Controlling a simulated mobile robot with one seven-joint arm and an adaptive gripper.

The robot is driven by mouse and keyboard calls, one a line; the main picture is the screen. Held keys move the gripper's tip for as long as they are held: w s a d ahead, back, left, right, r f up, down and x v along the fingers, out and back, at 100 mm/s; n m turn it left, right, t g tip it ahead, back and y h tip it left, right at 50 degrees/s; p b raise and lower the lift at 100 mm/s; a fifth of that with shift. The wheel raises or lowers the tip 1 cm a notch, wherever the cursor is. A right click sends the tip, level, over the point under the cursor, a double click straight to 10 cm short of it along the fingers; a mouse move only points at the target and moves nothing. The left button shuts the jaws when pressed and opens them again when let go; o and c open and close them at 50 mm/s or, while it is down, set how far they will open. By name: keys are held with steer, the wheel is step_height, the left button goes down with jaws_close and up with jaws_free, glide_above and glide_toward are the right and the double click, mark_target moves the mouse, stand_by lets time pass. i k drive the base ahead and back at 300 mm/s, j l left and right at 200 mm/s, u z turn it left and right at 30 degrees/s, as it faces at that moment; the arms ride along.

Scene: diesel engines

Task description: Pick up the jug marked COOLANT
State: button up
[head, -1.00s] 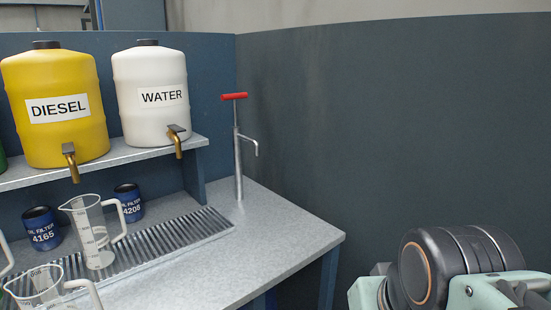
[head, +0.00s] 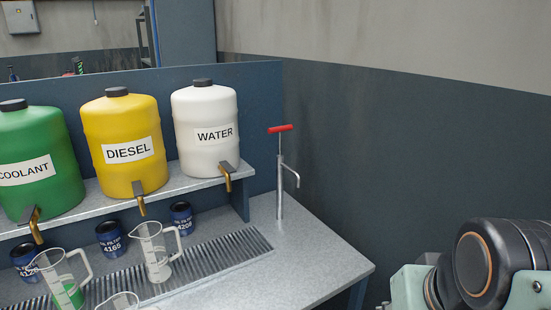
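A green container (head: 50,140) with a white COOLANT label stands on the shelf at the left edge of the head view, with a brass tap below it. Below the shelf, a clear jug (head: 82,265) with green liquid in its lower part stands at the bottom left. An empty-looking clear jug (head: 153,252) stands to its right. The rim of another clear jug (head: 119,303) shows at the bottom edge. I can read no name on any jug. Only part of my arm shows at the lower right; my gripper is out of view.
A yellow DIESEL container (head: 121,125) and a white WATER container (head: 205,110) share the shelf (head: 190,188). Several blue oil filters (head: 111,238) stand beneath. A red-handled pump (head: 280,190) rises from the counter (head: 320,250), whose right part is clear.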

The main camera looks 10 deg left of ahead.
mark_target(53, 266)
steer(key=u, duration=2.1)
